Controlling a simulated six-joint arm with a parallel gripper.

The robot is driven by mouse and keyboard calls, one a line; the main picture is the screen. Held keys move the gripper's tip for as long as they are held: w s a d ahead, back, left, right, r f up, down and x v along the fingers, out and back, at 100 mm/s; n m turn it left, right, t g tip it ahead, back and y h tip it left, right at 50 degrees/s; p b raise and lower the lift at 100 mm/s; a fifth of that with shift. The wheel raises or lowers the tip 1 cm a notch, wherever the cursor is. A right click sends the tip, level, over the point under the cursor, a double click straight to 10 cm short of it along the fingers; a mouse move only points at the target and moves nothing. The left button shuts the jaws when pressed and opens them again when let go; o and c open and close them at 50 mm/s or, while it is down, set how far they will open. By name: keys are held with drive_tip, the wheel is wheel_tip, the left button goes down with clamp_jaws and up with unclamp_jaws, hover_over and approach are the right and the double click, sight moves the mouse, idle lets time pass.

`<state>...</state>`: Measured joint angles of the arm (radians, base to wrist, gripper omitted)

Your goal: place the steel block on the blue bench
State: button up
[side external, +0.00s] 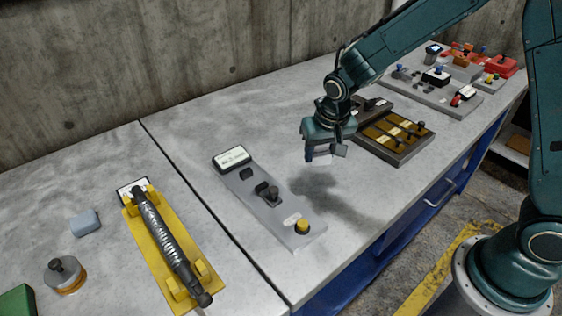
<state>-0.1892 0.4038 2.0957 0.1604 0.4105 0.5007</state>
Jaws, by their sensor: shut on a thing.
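My gripper (325,152) is above the grey top of the blue bench (215,115), near the middle of the picture. It is shut on a small pale grey block, the likely steel block (321,157), which shows only partly between the fingers. The block is held off the surface, and a dark shadow lies on the bench top below and to the right. The bench's blue front (425,212) shows along the right side.
A grey panel with a yellow button (302,227) lies below left of my gripper. A dark tray (393,134) lies to the right. Control boxes (450,78) stand at the back right.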

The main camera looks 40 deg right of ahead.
sight(321, 164)
drive_tip(key=shift+f, duration=0.8)
drive_tip(key=shift+f, duration=0.1)
drive_tip(key=shift+f, duration=2.05)
drive_tip(key=shift+f, duration=0.15)
drive_tip(key=o, duration=1.2)
drive_tip(key=shift+v, duration=6.15)
